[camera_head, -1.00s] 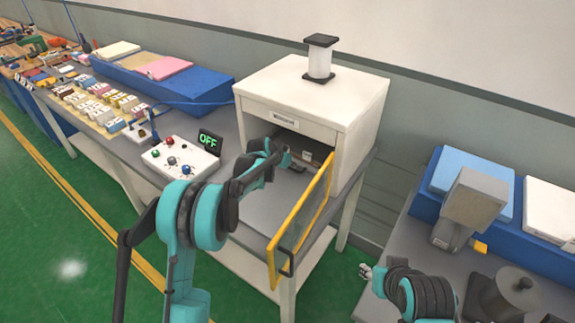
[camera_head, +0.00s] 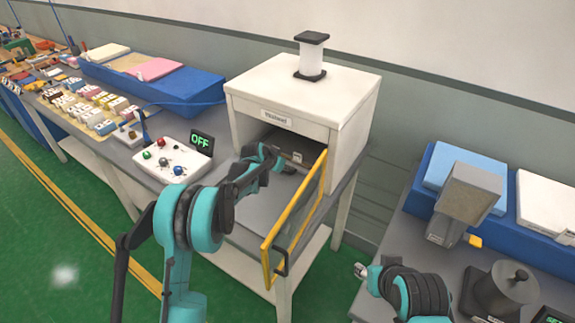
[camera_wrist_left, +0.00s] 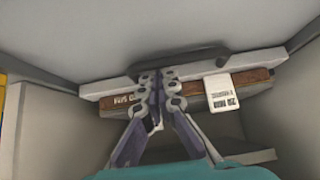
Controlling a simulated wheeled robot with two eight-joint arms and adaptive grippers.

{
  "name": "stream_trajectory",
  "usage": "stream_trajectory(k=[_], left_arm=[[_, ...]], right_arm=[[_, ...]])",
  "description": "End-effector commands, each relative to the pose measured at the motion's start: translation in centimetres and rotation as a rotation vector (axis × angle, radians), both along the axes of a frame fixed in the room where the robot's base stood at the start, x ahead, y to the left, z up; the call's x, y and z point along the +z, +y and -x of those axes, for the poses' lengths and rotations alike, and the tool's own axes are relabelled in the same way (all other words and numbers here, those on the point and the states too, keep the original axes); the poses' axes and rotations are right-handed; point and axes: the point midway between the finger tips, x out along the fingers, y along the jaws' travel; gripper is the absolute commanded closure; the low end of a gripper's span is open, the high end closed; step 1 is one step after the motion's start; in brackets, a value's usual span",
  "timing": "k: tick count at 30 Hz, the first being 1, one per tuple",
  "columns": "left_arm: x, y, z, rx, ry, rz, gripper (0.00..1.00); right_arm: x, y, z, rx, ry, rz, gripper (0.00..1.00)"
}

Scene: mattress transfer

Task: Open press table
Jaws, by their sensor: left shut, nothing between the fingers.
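The press (camera_head: 300,95) is a white box on a grey table, with a black-and-white cylinder on top. Its yellow-framed clear door (camera_head: 296,215) stands swung open at the front right. My left arm reaches into the opening, with the left gripper (camera_head: 280,160) inside. In the left wrist view, the left gripper (camera_wrist_left: 158,82) is shut and empty, its tips in front of a dark handle (camera_wrist_left: 205,66) on a pale bar. Whether they touch it is unclear. Behind the fingers are brown and grey plates with a white label (camera_wrist_left: 222,92). My right gripper (camera_head: 360,269) is small at lower right, its fingers unclear.
A control box (camera_head: 172,158) with coloured knobs and an "OFF" display (camera_head: 201,142) sits left of the press. Several small blocks and a blue tray (camera_head: 150,88) lie farther left. The right table holds a grey device (camera_head: 464,200) and a dark pot (camera_head: 500,292).

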Motion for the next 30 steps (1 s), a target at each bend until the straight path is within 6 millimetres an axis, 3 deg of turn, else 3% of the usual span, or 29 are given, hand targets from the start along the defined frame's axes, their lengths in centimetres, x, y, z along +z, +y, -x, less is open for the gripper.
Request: stream_trajectory(k=[21, 30], left_arm=[[-0.1, 9.3, 16.0, 0.004, 0.002, 0.000, 1.00], [0.0, 11.9, 20.5, 0.003, 0.002, 0.001, 1.00]], right_arm=[[-0.8, 0.0, 0.0, 0.000, 0.000, 0.000, 0.60], [-0.9, 0.0, 0.0, 0.000, 0.000, 0.000, 0.60]])
